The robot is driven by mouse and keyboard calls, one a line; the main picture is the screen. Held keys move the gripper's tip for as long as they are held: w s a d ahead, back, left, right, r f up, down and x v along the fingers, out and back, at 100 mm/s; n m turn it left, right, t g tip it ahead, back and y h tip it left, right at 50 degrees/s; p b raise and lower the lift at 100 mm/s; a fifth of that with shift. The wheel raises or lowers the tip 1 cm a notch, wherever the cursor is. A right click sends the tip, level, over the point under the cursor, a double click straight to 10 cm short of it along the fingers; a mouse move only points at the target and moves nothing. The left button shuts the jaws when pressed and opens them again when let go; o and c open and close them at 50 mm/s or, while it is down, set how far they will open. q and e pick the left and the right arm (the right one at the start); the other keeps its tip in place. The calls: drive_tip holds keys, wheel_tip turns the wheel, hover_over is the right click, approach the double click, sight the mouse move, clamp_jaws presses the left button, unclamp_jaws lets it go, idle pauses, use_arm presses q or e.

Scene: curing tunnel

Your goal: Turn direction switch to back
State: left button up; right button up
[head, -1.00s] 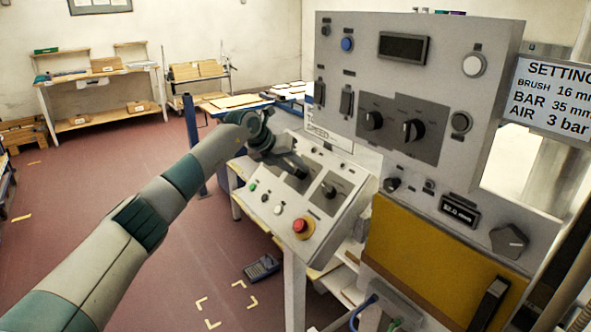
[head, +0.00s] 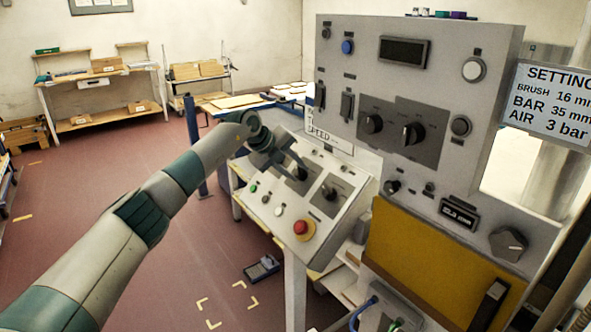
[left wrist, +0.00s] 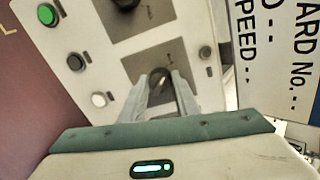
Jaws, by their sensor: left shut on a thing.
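My left gripper (head: 296,164) is over the sloped control panel (head: 267,215), with its fingers shut on the dark rotary knob farther from me. In the left wrist view the fingers (left wrist: 163,88) lie on both sides of this knob (left wrist: 160,77), which sits on a dark plate. The knob's pointer and markings are mostly hidden, so I cannot tell its position or read its label. My right gripper is not in view.
A red emergency button (head: 302,228) and small green and white buttons are near the panel's front edge. The tall grey cabinet (head: 460,60) with more knobs stands close on the right. The floor at left is open.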

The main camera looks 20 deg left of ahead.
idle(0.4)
use_arm(q)
drive_tip(key=o, duration=1)
drive_tip(key=shift+o, duration=0.2)
drive_tip(key=shift+s+a+r+p, duration=0.2)
drive_tip(key=shift+a+r+p, duration=0.15)
drive_tip(key=shift+r, duration=0.1)
drive_tip(key=p+v, duration=0.5)
drive_tip(key=v, duration=1.1)
drive_tip(key=shift+p, duration=0.3)
drive_tip(key=shift+s, duration=0.1)
